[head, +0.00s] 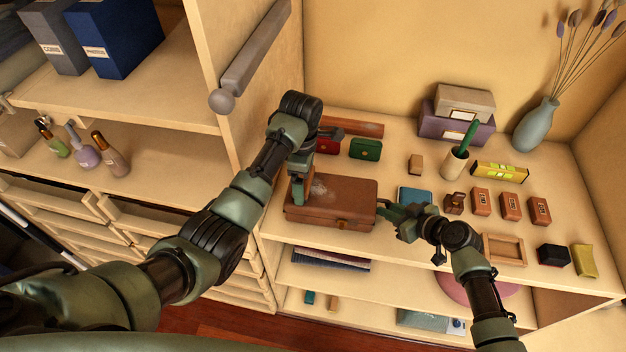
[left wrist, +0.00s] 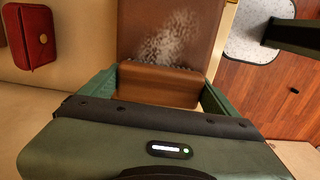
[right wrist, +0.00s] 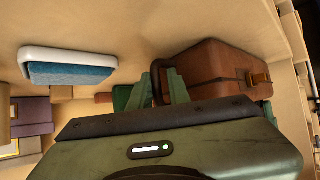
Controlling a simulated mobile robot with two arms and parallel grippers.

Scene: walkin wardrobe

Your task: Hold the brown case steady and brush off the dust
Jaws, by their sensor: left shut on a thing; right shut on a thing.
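The brown case (head: 340,212) lies flat on the shelf top, its clasp facing front. A pale dust patch shows on its lid in the left wrist view (left wrist: 172,38). The brush is over the lid beside the dust; contact cannot be told. My right gripper (head: 386,212) is at the case's right end, shut on the case's dark side handle (right wrist: 157,80). The case also shows in the right wrist view (right wrist: 212,72).
Red (head: 327,144) and green (head: 365,149) small boxes stand behind the case. A cup with a green item (head: 455,163) and a vase (head: 536,124) stand further back.

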